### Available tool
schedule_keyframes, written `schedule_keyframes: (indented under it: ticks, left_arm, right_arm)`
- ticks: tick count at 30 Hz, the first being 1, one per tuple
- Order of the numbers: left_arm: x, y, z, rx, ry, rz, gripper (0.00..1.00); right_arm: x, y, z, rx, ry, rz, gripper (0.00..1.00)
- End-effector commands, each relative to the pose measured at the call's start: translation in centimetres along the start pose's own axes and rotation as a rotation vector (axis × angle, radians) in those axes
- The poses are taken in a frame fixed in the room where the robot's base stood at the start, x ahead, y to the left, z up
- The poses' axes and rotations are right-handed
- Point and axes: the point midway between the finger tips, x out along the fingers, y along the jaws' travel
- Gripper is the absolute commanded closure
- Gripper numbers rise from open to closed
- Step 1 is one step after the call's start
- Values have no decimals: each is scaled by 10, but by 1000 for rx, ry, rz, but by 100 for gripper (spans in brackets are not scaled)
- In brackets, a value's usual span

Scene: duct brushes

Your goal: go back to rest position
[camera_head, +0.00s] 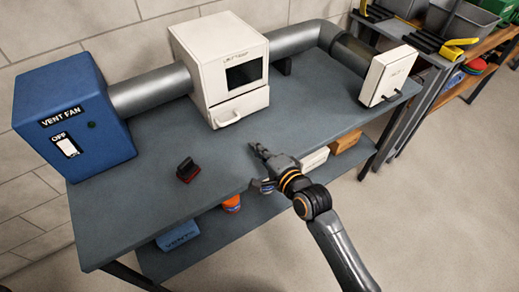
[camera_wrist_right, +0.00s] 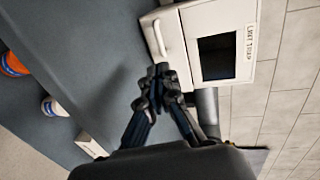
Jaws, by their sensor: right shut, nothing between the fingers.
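My right gripper (camera_head: 260,152) is shut and empty. In the head view it hangs over the front half of the grey workbench (camera_head: 140,215), in front of and below the white box with a dark window (camera_head: 220,70). In the right wrist view the closed fingers (camera_wrist_right: 160,75) overlap the lower edge of the white box, near its drawer handle; I cannot tell the exact gap from this view. My left gripper is in neither view.
A blue vent fan box (camera_head: 70,115), marked OFF, stands at the left, joined by grey duct pipe (camera_head: 150,90). A small dark red-based object (camera_head: 187,170) sits on the bench. A white panel (camera_head: 388,76) stands at the right end. Items lie on the lower shelf (camera_head: 210,232).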

Motion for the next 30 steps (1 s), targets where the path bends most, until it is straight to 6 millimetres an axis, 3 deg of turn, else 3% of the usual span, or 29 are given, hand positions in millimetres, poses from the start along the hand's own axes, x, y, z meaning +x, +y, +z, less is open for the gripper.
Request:
schedule_keyframes:
  ticks: [10, 14, 17, 21, 30]
  left_arm:
    - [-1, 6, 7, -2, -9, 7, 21]
    - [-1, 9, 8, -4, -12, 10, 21]
    - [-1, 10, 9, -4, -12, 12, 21]
    - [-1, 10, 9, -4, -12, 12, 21]
    - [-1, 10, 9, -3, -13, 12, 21]
  right_arm:
    - [-12, 1, 0, -10, 0, 6, 100]
    - [-33, 22, -2, -129, 4, 98, 100]
    - [-74, 56, -8, -341, -9, 265, 100]
    - [-150, 102, -20, -648, -86, 537, 100]
    - [-255, 142, -31, -944, -277, 858, 100]
